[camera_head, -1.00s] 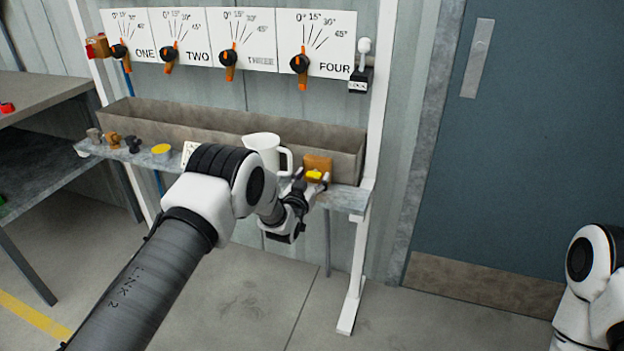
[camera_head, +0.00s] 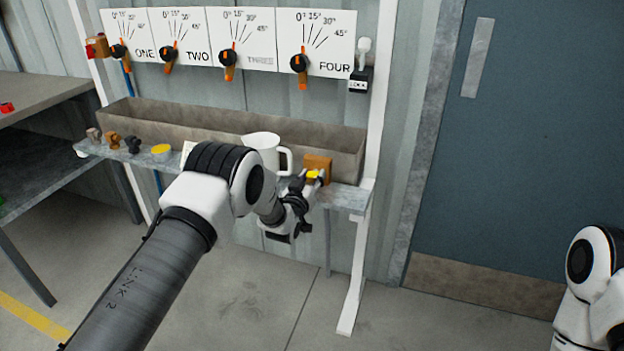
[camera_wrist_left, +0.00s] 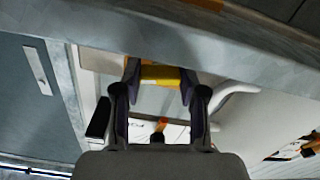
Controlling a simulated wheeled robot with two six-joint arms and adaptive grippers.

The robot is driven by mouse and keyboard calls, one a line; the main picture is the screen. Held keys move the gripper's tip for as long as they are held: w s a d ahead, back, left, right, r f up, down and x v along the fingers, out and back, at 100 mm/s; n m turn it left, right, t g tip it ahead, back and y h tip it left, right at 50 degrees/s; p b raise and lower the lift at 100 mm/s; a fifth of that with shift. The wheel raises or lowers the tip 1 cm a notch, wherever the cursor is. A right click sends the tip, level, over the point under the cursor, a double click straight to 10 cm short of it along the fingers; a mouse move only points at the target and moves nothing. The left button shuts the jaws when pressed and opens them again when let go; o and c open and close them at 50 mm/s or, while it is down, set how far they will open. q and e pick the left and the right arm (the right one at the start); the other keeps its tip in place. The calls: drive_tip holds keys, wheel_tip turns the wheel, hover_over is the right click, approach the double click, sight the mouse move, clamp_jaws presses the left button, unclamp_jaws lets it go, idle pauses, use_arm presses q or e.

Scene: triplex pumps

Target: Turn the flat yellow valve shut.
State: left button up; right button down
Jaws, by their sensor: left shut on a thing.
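The flat yellow valve (camera_head: 313,174) sits at the front of a brown block (camera_head: 319,161) near the right end of the grey shelf. My left gripper (camera_head: 309,181) reaches it from the front and is shut on it. In the left wrist view the yellow handle (camera_wrist_left: 161,76) lies crosswise between the two fingers of the gripper (camera_wrist_left: 161,85), which press on its ends. The fingers hide part of the valve in the head view. My right arm shows at the right edge, but its gripper is out of frame.
A white jug (camera_head: 262,142) stands close left of my left gripper. A long grey trough (camera_head: 220,124) runs behind the shelf (camera_head: 345,200). Several small knobs and a yellow-topped can (camera_head: 161,151) stand at the shelf's left. Orange-handled dials (camera_head: 299,64) hang above. The floor in front is clear.

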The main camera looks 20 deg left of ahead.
use_arm(q)
drive_tip(key=n+b, duration=0.1)
drive_tip(key=n, duration=0.3)
drive_tip(key=shift+n, duration=0.3)
drive_tip(key=n, duration=0.3)
drive_tip(key=shift+n, duration=0.3)
drive_tip(key=n+b, duration=0.1)
drive_tip(key=n, duration=0.2)
drive_tip(key=shift+n, duration=2.2)
drive_tip(key=o, duration=1.1)
drive_tip(key=shift+o, duration=0.2)
drive_tip(key=shift+f, duration=0.1)
